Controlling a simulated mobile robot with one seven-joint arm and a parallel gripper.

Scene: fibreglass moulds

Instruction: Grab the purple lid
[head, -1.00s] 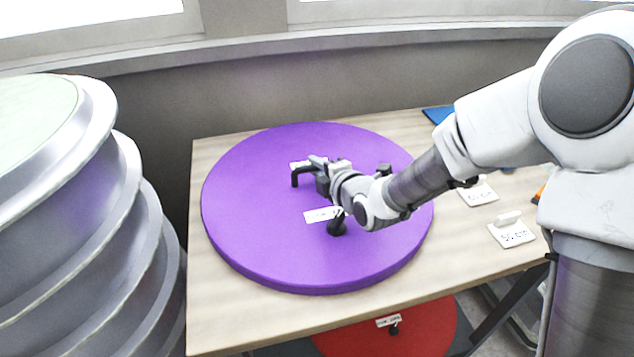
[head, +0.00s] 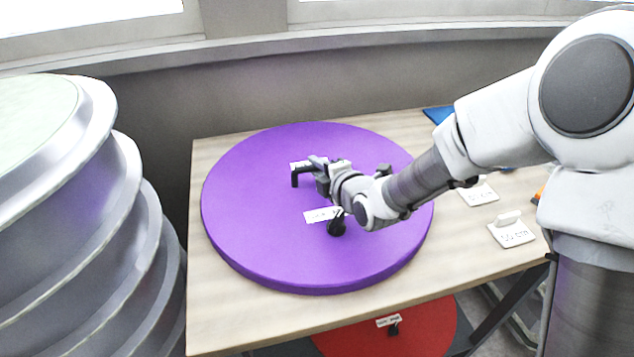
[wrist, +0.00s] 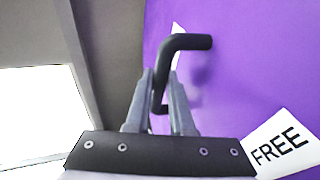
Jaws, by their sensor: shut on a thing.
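The purple lid (head: 270,240) is a large round disc lying flat on the wooden table. It carries black handles and white labels. My gripper (head: 305,172) is over the lid's middle, at the black handle (head: 295,180) on its far left part. In the wrist view my gripper (wrist: 163,95) has its two fingers on either side of the black bar handle (wrist: 185,42), shut on it. The purple surface (wrist: 240,80) fills the right of that view. A second black handle (head: 337,226) stands nearer the front, partly behind my wrist.
The wooden table (head: 215,320) has bare strips around the lid. White labelled pieces (head: 512,234) lie at its right, with a blue item (head: 437,115) behind. A red disc (head: 430,325) is below the table. Grey ribbed moulds (head: 130,200) stand close on the left.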

